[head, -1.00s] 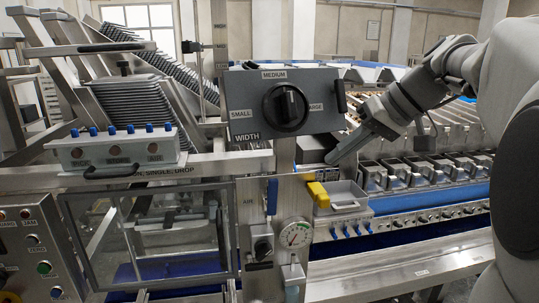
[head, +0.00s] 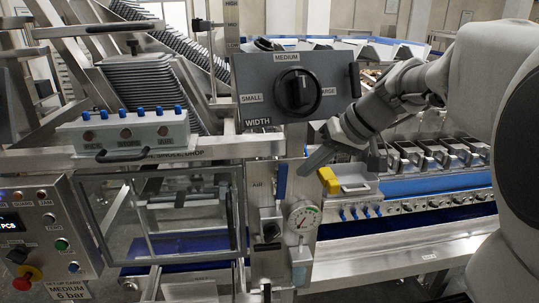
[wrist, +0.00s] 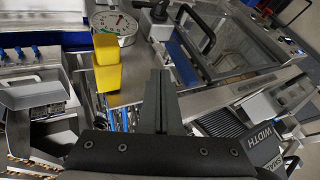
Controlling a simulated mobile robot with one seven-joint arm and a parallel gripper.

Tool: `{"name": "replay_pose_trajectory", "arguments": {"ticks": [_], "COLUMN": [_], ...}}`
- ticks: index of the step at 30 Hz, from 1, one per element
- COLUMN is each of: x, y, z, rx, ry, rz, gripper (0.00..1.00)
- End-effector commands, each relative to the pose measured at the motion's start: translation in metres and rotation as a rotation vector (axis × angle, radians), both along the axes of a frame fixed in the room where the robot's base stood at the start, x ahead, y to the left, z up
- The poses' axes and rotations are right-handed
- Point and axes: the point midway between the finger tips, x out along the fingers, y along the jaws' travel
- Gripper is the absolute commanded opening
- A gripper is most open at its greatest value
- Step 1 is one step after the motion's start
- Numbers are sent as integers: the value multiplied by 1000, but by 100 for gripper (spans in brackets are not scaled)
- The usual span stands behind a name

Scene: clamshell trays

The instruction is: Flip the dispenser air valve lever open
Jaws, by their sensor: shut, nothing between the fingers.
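The air valve lever (head: 282,180) is a blue upright handle on the steel plate beside the AIR label (head: 258,185). It stands vertical above a grey valve or regulator body (head: 268,226). My gripper (head: 304,171) is shut and empty, pointing down and left. In the head view its tip is just right of the lever, with a small gap in the picture; the depth between them is unclear. In the wrist view my shut fingers (wrist: 162,80) point toward the panel.
A yellow block (head: 328,180) sits close right of my fingertips and shows in the wrist view (wrist: 106,62). A round gauge (head: 302,217) is below. The width selector box (head: 297,92) overhangs above. A clear-windowed door (head: 160,215) is left, a grey tray (head: 354,181) right.

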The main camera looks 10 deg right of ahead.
Motion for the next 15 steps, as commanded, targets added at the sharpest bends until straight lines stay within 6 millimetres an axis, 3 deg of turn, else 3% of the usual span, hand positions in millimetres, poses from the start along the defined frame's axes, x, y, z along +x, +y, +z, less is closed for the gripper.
{"name": "replay_pose_trajectory", "arguments": {"ticks": [6, 15], "x": [0, 0], "y": [15, 16], "z": [2, 1], "rx": [0, 0], "ry": [0, 0], "rz": [-1, -1], "gripper": [0, 0]}}
